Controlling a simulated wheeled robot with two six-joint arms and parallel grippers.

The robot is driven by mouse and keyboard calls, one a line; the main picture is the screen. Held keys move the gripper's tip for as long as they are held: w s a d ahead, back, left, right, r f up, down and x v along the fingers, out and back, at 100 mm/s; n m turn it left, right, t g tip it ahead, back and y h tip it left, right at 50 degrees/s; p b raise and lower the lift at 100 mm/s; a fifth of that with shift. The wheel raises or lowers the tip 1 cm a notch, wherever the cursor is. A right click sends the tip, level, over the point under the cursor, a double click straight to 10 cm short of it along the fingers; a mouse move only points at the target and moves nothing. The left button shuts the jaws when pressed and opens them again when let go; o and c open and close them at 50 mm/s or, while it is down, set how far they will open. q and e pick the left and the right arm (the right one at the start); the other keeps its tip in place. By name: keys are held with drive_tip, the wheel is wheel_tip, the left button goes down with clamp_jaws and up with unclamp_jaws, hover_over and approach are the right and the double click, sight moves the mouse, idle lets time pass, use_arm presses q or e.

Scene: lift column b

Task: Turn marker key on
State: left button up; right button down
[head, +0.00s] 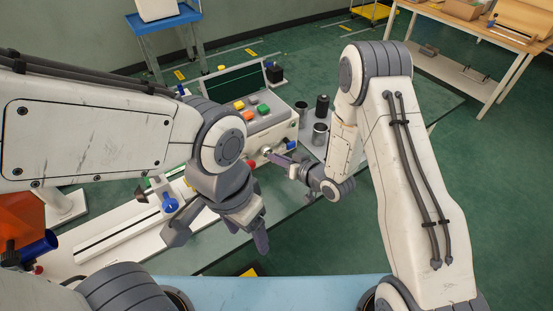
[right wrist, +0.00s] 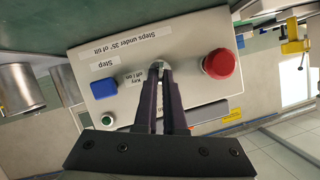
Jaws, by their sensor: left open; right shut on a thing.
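The marker key (right wrist: 159,67) is a small metallic key switch on the pale front panel of the control box (right wrist: 135,58), beside a label that reads "Key off on". My right gripper (right wrist: 160,76) is shut on it, and its dark fingers hide most of the key, so I cannot tell its turned position. In the head view my right gripper (head: 273,154) reaches the front face of the control box (head: 273,126) from the right. My left gripper (head: 247,230) hangs open and empty in front of the box, over the glassy bench top, apart from everything.
On the panel are a red mushroom button (right wrist: 218,65), a blue button (right wrist: 103,88) and a small green button (right wrist: 107,118). A white rail (head: 125,225) lies on the left. A blue cart (head: 165,22) stands behind.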

drive_tip(key=m, duration=0.1)
drive_tip(key=m+y, duration=0.2)
drive_tip(key=shift+w+d+f+b, duration=0.15)
drive_tip(key=shift+d+f+b, duration=0.05)
drive_tip(key=shift+d+b, duration=0.1)
drive_tip(key=shift+f+m+g+y, duration=0.1)
drive_tip(key=shift+m+g+y, duration=0.2)
drive_tip(key=shift+m+y, duration=0.7)
drive_tip(key=shift+w+m+h, duration=0.1)
drive_tip(key=shift+m+h, duration=0.2)
drive_tip(key=shift+m, duration=0.1)
drive_tip(key=c, duration=1)
unclamp_jaws()
drive_tip(key=b+v, duration=0.1)
drive_tip(key=v, duration=0.9)
drive_tip(key=shift+d+b, duration=0.3)
drive_tip(key=shift+b, duration=0.05)
